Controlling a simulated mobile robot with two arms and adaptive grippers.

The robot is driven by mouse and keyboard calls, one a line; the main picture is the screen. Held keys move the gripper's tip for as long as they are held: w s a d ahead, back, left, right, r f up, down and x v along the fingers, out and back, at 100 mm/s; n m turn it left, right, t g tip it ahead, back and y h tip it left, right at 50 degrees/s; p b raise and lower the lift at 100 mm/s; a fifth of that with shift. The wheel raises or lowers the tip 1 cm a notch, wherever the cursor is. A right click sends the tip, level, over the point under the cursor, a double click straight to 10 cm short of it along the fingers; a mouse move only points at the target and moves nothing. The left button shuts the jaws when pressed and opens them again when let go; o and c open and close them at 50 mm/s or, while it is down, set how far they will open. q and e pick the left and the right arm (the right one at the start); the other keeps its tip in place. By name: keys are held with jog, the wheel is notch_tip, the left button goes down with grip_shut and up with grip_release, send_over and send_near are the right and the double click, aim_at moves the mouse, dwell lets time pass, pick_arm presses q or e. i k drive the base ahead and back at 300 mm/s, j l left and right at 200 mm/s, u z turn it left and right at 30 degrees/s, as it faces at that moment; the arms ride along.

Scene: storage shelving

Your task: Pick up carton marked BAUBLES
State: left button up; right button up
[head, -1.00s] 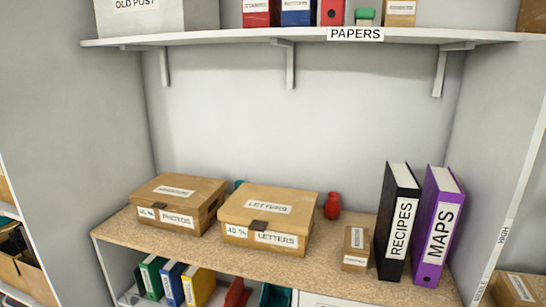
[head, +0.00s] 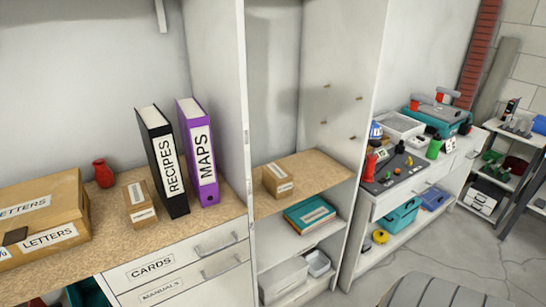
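No carton can be read as BAUBLES in the head view. A small brown carton (head: 140,207) with a white label stands on the wooden counter, left of the black RECIPES binder (head: 164,165). Another small brown carton (head: 277,181) with white labels stands on a wooden shelf in the narrow bay right of the divider. The labels on both small cartons are too small to read. A large carton marked LETTERS (head: 45,212) is at the left, cut off by the picture edge. Neither of my grippers is in view.
A purple MAPS binder (head: 199,155) and a red vase (head: 103,173) stand on the counter (head: 95,246). A white divider (head: 233,100) separates the bays. Teal folders (head: 310,215) lie below the second carton. A cluttered workbench (head: 400,180) stands right; grey floor (head: 480,262) shows in front.

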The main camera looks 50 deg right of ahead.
aim_at(275, 179)
jog(key=z, duration=1.45)
